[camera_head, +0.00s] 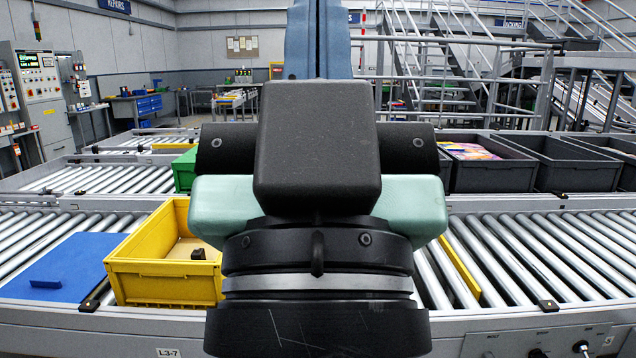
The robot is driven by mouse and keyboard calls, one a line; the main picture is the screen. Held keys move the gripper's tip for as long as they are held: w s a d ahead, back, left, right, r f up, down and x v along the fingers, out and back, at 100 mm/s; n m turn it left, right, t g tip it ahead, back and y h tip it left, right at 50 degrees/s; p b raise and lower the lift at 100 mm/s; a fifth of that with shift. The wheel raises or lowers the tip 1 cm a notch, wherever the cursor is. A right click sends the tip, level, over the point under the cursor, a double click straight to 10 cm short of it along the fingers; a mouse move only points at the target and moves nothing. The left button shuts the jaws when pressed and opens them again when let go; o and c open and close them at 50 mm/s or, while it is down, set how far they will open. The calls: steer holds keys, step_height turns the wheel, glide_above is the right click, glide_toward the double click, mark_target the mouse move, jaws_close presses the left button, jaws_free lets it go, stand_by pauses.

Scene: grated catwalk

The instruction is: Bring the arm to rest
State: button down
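My arm rises in the middle of the camera_head view, close to the camera, and covers the centre.
A yellow crate (160,283) with a small dark object in it stands on the near roller conveyor (560,262), left of my arm. A blue panel (65,266) lies farther left. Grey crates (572,166) stand behind on the right. Near rollers right of my arm are mostly bare.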

step_height(320, 180, up, 16)
steer(key=p, duration=1.3)
steer(key=shift+p, duration=0.3)
